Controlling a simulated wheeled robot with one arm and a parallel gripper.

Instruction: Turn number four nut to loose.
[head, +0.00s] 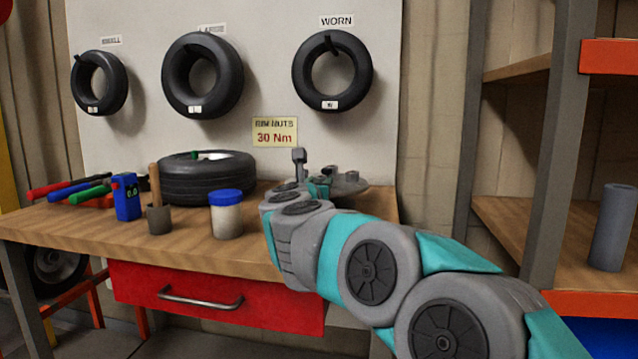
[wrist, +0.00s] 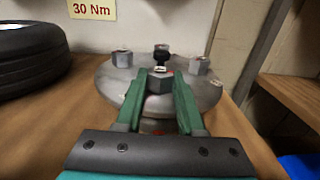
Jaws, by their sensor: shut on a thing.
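A round grey metal plate (wrist: 105,88) with several hex nuts on it sits on the workbench. It also shows in the head view (head: 352,187), partly hidden behind my arm. The tag on top of this nut is too small to read. Other nuts stand at the left (wrist: 122,59) and right (wrist: 199,65) of the plate, apart from my fingers.
A tyre (head: 205,184) lies on the bench (head: 185,246) left of the plate. A sign (head: 275,132) reads 30 Nm. A shelf (head: 520,215) is at the right.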

